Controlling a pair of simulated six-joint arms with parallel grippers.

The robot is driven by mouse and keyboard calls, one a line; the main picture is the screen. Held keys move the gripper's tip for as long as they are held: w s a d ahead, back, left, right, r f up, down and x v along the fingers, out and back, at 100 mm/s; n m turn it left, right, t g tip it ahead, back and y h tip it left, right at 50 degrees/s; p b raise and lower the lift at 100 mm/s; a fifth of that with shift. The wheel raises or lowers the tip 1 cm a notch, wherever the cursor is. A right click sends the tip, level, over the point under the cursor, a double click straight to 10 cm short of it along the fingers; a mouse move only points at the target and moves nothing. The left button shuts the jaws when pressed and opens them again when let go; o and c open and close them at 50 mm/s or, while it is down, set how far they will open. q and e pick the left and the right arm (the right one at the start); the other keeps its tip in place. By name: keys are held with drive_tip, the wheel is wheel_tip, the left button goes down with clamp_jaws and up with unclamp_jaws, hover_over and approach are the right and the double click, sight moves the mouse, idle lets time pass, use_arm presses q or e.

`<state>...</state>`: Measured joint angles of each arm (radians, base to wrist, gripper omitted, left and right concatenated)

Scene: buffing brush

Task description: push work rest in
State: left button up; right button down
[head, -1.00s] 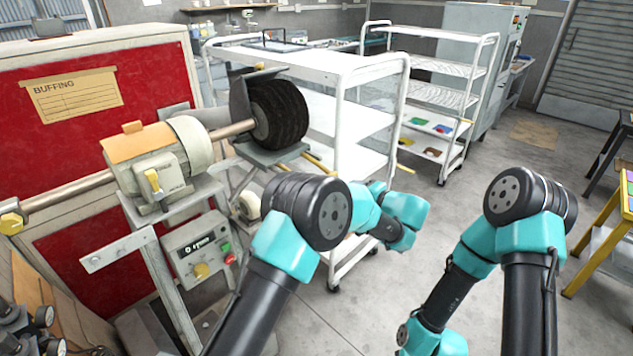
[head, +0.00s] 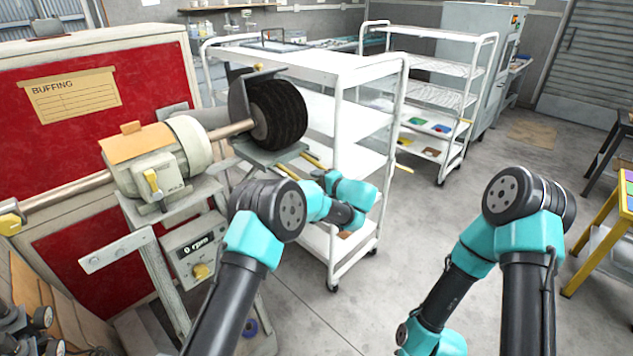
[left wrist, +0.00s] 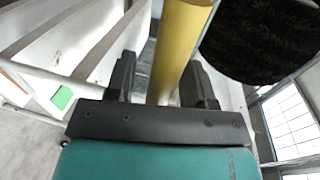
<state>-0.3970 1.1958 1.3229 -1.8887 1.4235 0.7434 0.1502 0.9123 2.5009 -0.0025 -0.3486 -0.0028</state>
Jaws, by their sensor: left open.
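The work rest (head: 262,152) is a grey plate under the dark round buffing brush (head: 277,112) in the head view. Yellow rods (head: 316,161) run from beside it toward the white cart. My left gripper (head: 322,175) is small and partly hidden by its own wrist in the head view, close to these rods. In the left wrist view it (left wrist: 162,85) is open, with a thick yellow bar (left wrist: 180,45) running between its fingers. I cannot tell whether the fingers touch the bar. The brush (left wrist: 262,40) hangs close at upper right there. My right gripper is out of view.
The motor (head: 155,165) and the control box (head: 196,250) stand left of my left arm. A white shelf cart (head: 372,62) stands just behind the rods. A yellow-framed table (head: 600,240) is at the right. The floor between is clear.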

use_arm(q)
drive_tip(key=shift+w+a+f, duration=0.1)
drive_tip(key=shift+w+a, duration=0.15)
drive_tip(key=shift+c, duration=0.2)
clamp_jaws()
idle(0.3)
